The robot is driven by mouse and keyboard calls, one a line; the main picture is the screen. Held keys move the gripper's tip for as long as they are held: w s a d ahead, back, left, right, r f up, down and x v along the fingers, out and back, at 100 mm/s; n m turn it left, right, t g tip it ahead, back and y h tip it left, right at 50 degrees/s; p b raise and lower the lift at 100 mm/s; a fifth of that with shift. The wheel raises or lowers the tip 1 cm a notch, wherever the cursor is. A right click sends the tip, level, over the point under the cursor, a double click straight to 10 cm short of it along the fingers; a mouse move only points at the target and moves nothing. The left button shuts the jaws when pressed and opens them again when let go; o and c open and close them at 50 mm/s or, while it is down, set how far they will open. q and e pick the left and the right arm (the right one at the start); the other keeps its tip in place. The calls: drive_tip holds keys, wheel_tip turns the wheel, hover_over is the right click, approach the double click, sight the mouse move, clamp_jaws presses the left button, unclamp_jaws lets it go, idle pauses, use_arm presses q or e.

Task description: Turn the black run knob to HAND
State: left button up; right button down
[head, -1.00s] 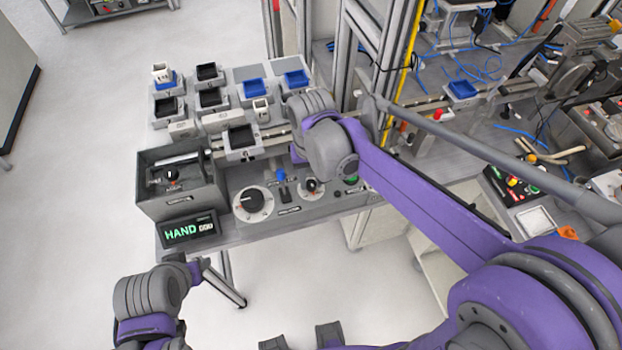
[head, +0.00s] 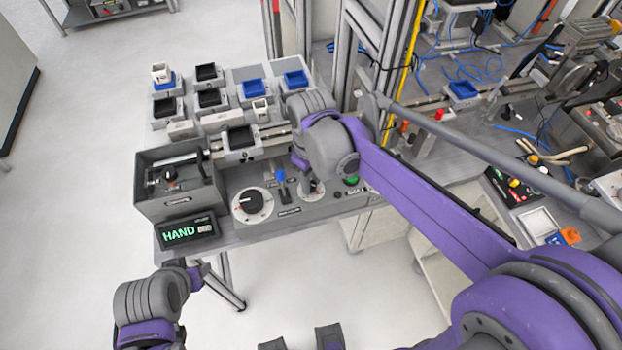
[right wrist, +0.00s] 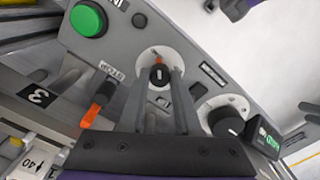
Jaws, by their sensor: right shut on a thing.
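The black run knob (right wrist: 159,76) sits on a round white dial on the grey panel, with a pale line on its top. My right gripper (right wrist: 161,80) is shut on it, one finger on each side. In the head view, my right gripper (head: 313,187) is at the small white dial and mostly covers the knob. The display (head: 187,231) reads HAND in green letters. The label at the knob's pointer is too small to read.
A larger black knob on a white dial (head: 251,204) and a blue-handled lever (head: 281,178) are left of my right gripper. A green button (right wrist: 89,19) is on the knob's other side. An open grey box (head: 160,207) stands at the panel's left. Small bins stand behind.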

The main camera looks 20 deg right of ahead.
sight(312, 185)
idle(0.5)
drive_tip(key=c, duration=0.6)
unclamp_jaws()
wheel_tip(312, 185, up, 11)
drive_tip(key=shift+p, duration=0.35)
drive_tip(key=shift+s+f, duration=0.1)
drive_tip(key=s+d+f+m+t, duration=0.2)
drive_tip(key=s+d+f+m, duration=0.1)
drive_tip(key=s+f, duration=0.3)
drive_tip(key=s+d+f+m+t, duration=0.3)
drive_tip(key=s+f+m, duration=0.1)
drive_tip(key=s+f, duration=0.2)
drive_tip(key=shift+s+d+f+t, duration=0.25)
drive_tip(key=shift+s+f+t, duration=0.05)
drive_tip(key=shift+s, duration=0.25)
